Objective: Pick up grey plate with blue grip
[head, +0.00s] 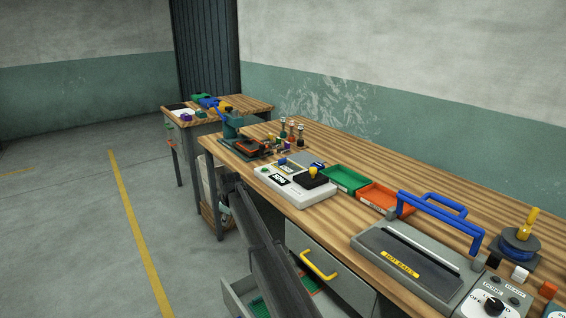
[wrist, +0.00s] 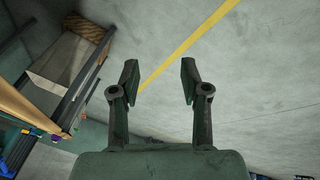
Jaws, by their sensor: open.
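On the wooden workbench (head: 335,150) in the head view, a small blue grip (head: 283,162) stands at the back left of a white device. A light grey plate seems to lie around it, but it is too small to be sure. My gripper (wrist: 158,82) is open and empty in the wrist view, its two dark fingers apart above the grey floor. The grey plate does not show in the wrist view. In the head view my dark arm runs up in front of the bench, left of the drawers, away from the plate.
The white device (head: 293,193) also carries a dark plate with a yellow grip (head: 313,173). Beside it stand a green tray (head: 344,178) and an orange tray (head: 384,197). A grey machine with blue handles (head: 408,262) stands at right. An open drawer (head: 240,297) juts out below.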

